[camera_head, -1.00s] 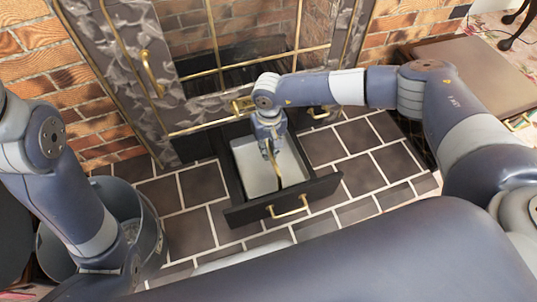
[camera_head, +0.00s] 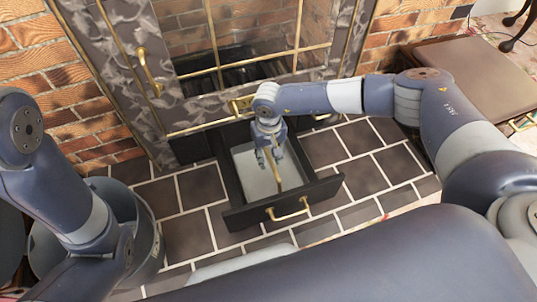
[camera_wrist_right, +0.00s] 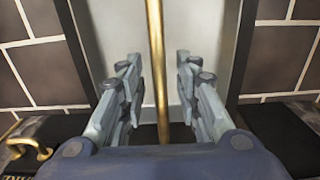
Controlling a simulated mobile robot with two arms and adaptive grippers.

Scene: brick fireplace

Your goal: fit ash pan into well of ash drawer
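The black ash drawer (camera_head: 235,221) is pulled out below the fireplace and has a brass pull on its front. The pale grey ash pan (camera_head: 249,180) lies inside the drawer's walls, with a thin brass handle (camera_head: 275,176) standing over it. I cannot tell whether the pan sits fully flat. My right gripper (camera_head: 269,157) is over the back part of the pan. In the right wrist view its fingers (camera_wrist_right: 157,75) are spread open, apart from the brass handle (camera_wrist_right: 157,35) between them; the pan (camera_wrist_right: 205,25) shows behind. My left gripper is not visible.
The fireplace with a brass-framed glass door (camera_head: 240,60) stands behind the drawer. A grey bucket (camera_head: 150,235) stands at the left, beside my left arm. Dark floor tiles (camera_head: 340,145) are clear right of the drawer. A brown slab (camera_head: 465,75) lies at far right.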

